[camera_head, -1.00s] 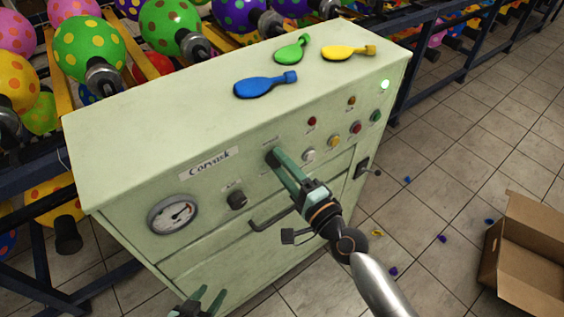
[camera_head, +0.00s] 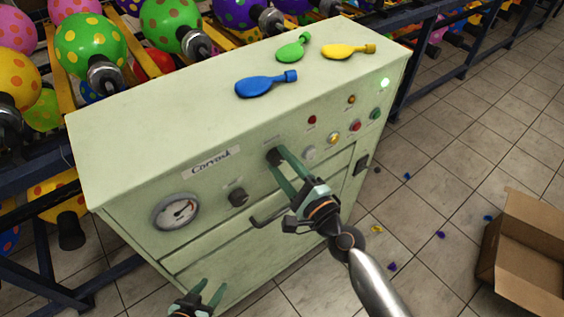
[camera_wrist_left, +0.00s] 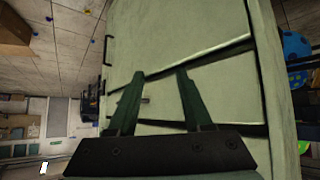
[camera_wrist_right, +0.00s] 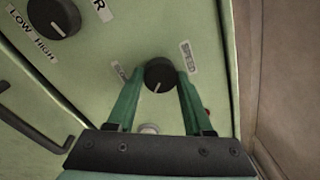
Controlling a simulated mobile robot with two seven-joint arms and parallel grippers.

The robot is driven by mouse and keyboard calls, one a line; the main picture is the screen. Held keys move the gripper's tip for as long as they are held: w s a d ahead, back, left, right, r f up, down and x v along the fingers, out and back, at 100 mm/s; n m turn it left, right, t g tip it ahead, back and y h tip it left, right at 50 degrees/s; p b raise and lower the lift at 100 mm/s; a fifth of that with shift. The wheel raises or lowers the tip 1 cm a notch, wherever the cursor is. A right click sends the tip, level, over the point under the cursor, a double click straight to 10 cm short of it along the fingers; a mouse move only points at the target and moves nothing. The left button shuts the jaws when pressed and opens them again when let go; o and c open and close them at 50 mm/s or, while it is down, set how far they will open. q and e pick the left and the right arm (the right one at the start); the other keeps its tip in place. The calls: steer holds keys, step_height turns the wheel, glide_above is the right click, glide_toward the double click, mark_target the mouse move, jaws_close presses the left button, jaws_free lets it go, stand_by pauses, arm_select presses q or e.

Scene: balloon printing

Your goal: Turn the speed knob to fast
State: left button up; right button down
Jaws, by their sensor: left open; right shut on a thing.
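The speed knob (camera_head: 273,156) is a small dark round knob on the front of the green machine. In the right wrist view the knob (camera_wrist_right: 158,74) sits by a "SPEED" label, with another label partly hidden by a finger; its pale mark points toward the bottom of that picture. My right gripper (camera_head: 280,160) is shut on the knob, with one finger on each side (camera_wrist_right: 158,80). My left gripper (camera_head: 211,291) is open and empty, low in front of the machine. In the left wrist view its fingers (camera_wrist_left: 155,90) are spread before the lower panels.
A second dark knob (camera_head: 238,197) and a gauge (camera_head: 176,213) are left of the speed knob. Coloured buttons and lamps (camera_head: 334,138) are to its right. A blue balloon (camera_head: 262,86) and two others lie on top. A cardboard box (camera_head: 525,250) stands at right.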

steer(key=shift+c, duration=1.5)
jaws_free()
steer(key=b+v, duration=0.2)
steer(key=v, duration=1)
steer(key=shift+s+d+b, duration=0.15)
steer(key=shift+s+b, duration=0.1)
steer(key=shift+b, duration=0.15)
